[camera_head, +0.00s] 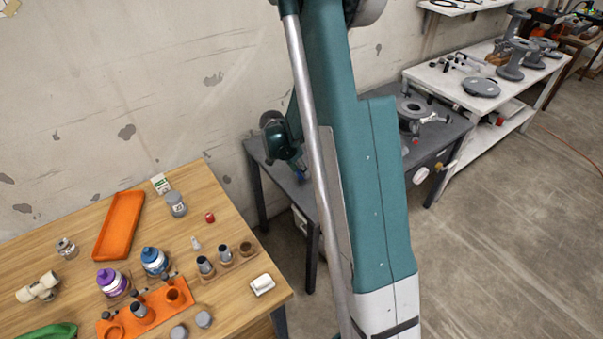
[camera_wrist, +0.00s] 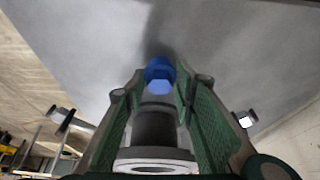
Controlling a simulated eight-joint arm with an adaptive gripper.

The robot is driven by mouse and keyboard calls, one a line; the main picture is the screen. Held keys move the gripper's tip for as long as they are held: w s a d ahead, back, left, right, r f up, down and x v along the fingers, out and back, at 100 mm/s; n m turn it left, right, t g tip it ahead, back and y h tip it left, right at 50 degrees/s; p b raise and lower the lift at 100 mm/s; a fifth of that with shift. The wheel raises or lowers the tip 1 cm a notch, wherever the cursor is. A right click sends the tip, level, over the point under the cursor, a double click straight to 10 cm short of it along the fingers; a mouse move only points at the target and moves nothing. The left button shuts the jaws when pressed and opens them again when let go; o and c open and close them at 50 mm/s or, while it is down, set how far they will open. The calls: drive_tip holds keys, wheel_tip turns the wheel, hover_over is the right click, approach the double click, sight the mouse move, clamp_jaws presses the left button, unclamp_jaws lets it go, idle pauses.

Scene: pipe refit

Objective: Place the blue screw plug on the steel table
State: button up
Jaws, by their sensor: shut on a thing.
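The blue screw plug (camera_wrist: 160,74) is between the fingertips of my gripper (camera_wrist: 160,84) in the wrist view, and the fingers are shut on it. In the head view a small bit of blue (camera_head: 300,175) shows at the tip of my gripper (camera_head: 297,168), though the fingers are small there and partly hidden by my arm. The steel table (camera_head: 264,158) has a dark grey top, and my gripper is over its left part. Its top also fills the far side of the wrist view (camera_wrist: 230,50). I cannot tell whether the plug touches it.
A grey flanged pipe part (camera_head: 411,112) stands on the right of the steel table. A wooden table (camera_head: 75,225) with bottles, an orange tray (camera_head: 119,225) and an orange rack (camera_head: 155,308) is at left. A white bench (camera_head: 440,75) with grey parts is behind right.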

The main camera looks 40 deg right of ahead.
drive_tip(key=shift+f, duration=0.55)
drive_tip(key=shift+f, duration=0.2)
drive_tip(key=o, duration=0.8)
drive_tip(key=shift+c, duration=0.2)
drive_tip(key=shift+r, duration=0.2)
drive_tip(key=p+v, duration=0.2)
drive_tip(key=v, duration=1)
drive_tip(key=shift+a+r, duration=0.1)
